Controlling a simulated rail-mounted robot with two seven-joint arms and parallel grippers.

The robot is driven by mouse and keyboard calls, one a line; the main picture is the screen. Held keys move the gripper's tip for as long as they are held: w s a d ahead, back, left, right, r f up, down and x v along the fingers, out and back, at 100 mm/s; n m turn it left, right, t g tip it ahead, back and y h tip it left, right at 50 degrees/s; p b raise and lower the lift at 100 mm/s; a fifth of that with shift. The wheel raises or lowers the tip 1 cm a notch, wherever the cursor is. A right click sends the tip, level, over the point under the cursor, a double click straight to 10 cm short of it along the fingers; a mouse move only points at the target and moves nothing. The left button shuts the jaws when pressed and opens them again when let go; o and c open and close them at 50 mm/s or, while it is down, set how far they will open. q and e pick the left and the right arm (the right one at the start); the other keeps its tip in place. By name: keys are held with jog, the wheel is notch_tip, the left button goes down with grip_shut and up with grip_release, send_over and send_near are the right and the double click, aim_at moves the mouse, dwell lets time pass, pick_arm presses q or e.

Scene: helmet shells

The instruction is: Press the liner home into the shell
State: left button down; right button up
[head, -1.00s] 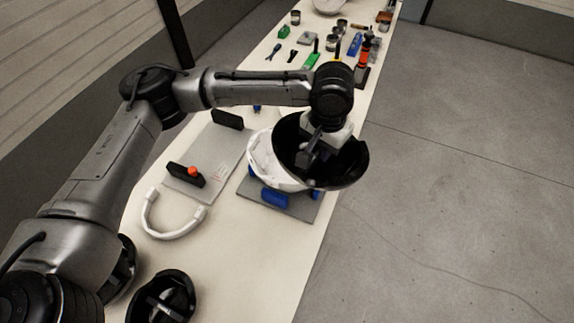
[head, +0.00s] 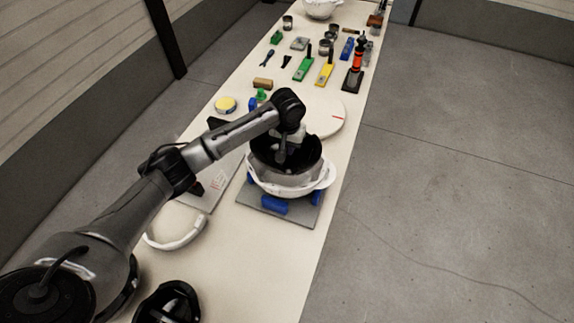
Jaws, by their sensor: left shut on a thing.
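The white helmet shell (head: 318,184) sits open side up on blue supports (head: 274,205) over a grey plate (head: 250,205). The liner (head: 308,166), a black bowl with a greyish lower side, is over the shell, its rim standing above the shell's rim. Its lower part is hidden by the shell's near wall, so I cannot tell how deep it sits. My left gripper (head: 283,155) points down into the liner and is shut on it; the fingertips are partly hidden against the black inside. My right gripper is not in view.
A white curved band (head: 178,242) and a dark bowl-shaped piece (head: 168,303) lie nearer. A white disc (head: 328,112), yellow-lidded tin (head: 226,104), brown block (head: 263,84) and several tools stand beyond the shell. The table's right edge runs close beside the plate.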

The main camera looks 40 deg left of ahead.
aim_at(288, 160)
pick_arm(q)
notch_tip(288, 160, down, 7)
jog(key=shift+r+b, duration=0.1)
jog(key=shift+b, duration=0.35)
jog(key=shift+f, duration=0.35)
jog(key=shift+f, duration=0.15)
jog(key=c, duration=1.1)
grip_release()
notch_tip(288, 160, up, 11)
jog(key=shift+f+p, duration=0.1)
jog(key=shift+p, duration=0.65)
jog(key=shift+r, duration=0.8)
